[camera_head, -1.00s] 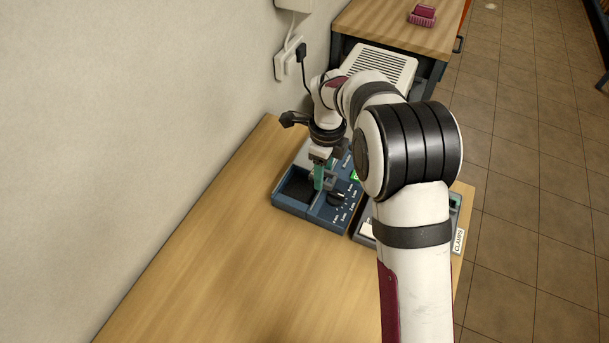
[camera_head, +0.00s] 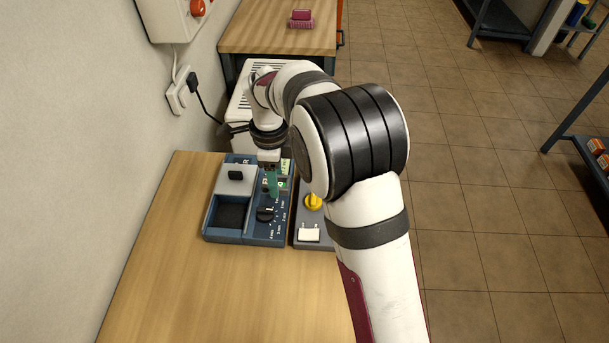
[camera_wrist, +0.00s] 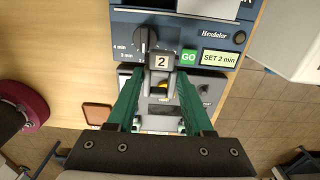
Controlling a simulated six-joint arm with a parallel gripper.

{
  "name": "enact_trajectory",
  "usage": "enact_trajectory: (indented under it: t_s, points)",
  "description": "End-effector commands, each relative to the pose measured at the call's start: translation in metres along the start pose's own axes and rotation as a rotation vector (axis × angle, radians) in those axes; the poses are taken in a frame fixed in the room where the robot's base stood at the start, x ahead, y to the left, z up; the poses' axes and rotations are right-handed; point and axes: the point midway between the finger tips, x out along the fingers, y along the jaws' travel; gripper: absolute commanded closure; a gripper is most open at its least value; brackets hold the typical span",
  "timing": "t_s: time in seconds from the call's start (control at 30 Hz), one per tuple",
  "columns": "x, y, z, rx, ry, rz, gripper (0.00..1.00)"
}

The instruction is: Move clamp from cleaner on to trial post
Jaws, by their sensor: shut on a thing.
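My gripper (camera_head: 272,187), with green fingers, is shut on a small grey clamp marked 2 (camera_wrist: 162,64). In the head view I cannot make out the clamp. The cleaner (camera_head: 264,233) is a blue box with an open dark well (camera_head: 230,216), a grey lid part (camera_head: 236,177) and a black dial (camera_head: 266,214). My gripper is over its dial panel, right of the well. In the wrist view the cleaner (camera_wrist: 205,24) shows a green GO button and a "SET 2 min" label. I cannot pick out the trial post with certainty.
A grey unit (camera_head: 310,245) with a yellow knob (camera_head: 313,201) stands right of the cleaner, partly hidden by my arm. A white vented box (camera_head: 238,107) is behind. The wooden bench (camera_head: 190,290) is clear in front. A wall socket (camera_head: 180,95) and cable are at left.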

Motion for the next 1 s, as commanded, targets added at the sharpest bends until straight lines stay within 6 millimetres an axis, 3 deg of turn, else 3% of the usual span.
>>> enact_trajectory:
  t_s: [0.23, 0.4, 1.0]
  points:
    - [0.004, -0.073, -0.040, 0.005, 0.001, 0.000, 1.00]
    - [0.007, -0.103, -0.066, 0.005, 0.000, 0.001, 1.00]
    - [0.064, -0.105, -0.068, 0.002, -0.001, 0.001, 1.00]
